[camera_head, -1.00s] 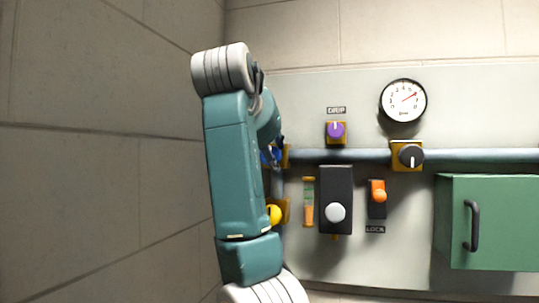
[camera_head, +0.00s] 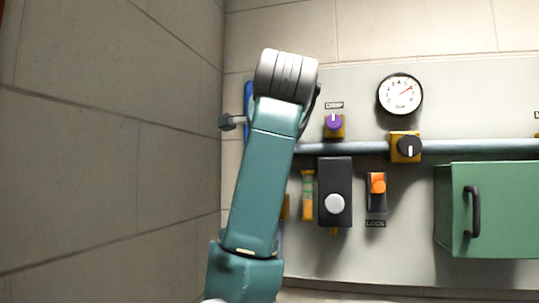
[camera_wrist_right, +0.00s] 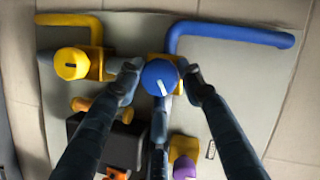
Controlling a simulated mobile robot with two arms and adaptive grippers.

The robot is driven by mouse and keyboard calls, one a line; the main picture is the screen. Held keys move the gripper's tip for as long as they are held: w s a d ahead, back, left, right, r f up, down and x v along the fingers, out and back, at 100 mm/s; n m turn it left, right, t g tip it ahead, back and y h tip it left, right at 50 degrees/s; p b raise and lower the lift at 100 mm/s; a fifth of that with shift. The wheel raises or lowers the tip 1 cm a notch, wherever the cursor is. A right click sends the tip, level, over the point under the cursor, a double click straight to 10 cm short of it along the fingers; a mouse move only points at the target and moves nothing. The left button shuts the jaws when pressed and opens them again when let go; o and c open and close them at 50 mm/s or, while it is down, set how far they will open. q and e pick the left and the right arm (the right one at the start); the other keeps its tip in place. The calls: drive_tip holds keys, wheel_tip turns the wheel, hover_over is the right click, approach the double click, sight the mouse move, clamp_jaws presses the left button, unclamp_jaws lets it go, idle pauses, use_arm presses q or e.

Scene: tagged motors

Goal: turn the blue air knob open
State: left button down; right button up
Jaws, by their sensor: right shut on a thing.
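The round blue knob (camera_wrist_right: 160,76) with a white mark is in the middle of the right wrist view, on a yellow mount. My right gripper (camera_wrist_right: 162,82) has its dark fingers around it, one on each side and one below, and is shut on it. The mark points toward the bottom of that view. In the head view my teal arm (camera_head: 262,180) covers the knob and the gripper. The blue pipe (camera_wrist_right: 230,32) runs from the knob's mount in the wrist view. My left gripper is not in view.
A yellow knob (camera_wrist_right: 70,63) sits close by. A purple knob (camera_head: 333,121), a black knob (camera_head: 408,147) on the grey pipe, a black box (camera_head: 335,180), an orange switch (camera_head: 377,184), a gauge (camera_head: 400,94) and a green cabinet (camera_head: 500,210) share the panel. The wall (camera_head: 100,150) is left.

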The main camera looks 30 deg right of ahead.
drive_tip(key=m+t+b, duration=0.1)
drive_tip(key=m+b, duration=0.1)
drive_tip(key=m, duration=0.1)
drive_tip(key=shift+s+d+t, duration=0.1)
drive_tip(key=shift+s+t, duration=0.05)
drive_tip(key=shift+t, duration=0.25)
drive_tip(key=shift+f+m+t+h+b, duration=0.1)
drive_tip(key=shift+m+t+h+b, duration=0.3)
drive_tip(key=shift+m, duration=0.8)
drive_tip(key=o, duration=1.1)
drive_tip(key=shift+o, duration=0.3)
drive_tip(key=shift+d, duration=0.2)
